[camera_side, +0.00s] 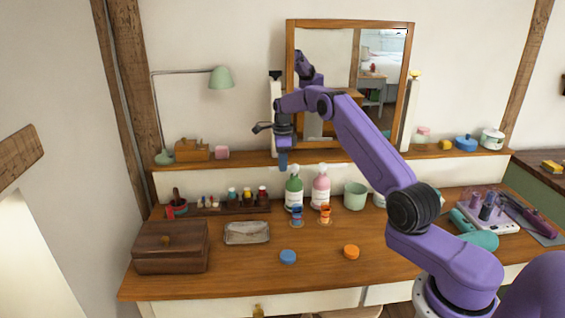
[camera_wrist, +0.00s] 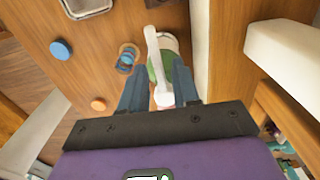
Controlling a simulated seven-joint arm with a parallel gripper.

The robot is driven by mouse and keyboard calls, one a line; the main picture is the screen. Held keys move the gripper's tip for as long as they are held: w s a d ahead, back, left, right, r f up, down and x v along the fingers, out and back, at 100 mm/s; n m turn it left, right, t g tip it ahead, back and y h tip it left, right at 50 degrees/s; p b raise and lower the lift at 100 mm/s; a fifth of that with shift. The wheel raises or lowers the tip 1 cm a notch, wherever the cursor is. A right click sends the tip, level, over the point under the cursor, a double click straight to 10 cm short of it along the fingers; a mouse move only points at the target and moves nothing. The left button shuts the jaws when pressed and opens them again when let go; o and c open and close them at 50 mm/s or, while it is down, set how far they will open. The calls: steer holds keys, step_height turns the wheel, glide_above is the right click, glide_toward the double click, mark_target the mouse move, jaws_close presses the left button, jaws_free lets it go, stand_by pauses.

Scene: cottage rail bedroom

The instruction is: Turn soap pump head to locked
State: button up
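A green soap bottle (camera_side: 293,192) and a pink soap bottle (camera_side: 320,190), both with white pump tops, stand upright on the wooden dressing table. My gripper (camera_side: 283,162) points down close to the green bottle's top, slightly left of it in the side view. In the wrist view, my gripper's blue fingers (camera_wrist: 160,90) are apart. A long white pump part (camera_wrist: 154,60) runs over the green bottle (camera_wrist: 153,72) and into the gap between the fingers. A pink patch shows low in that gap. I cannot tell whether the fingers touch the pump, nor its lock position.
A blue disc (camera_side: 288,257) and an orange disc (camera_side: 351,252) lie nearer the front. A green cup (camera_side: 355,196) stands to the right. The shelf (camera_side: 245,160) and mirror are behind.

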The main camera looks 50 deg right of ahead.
steer(key=shift+r, duration=0.1)
step_height(320, 180, up, 12)
stand_by(0.7)
stand_by(0.3)
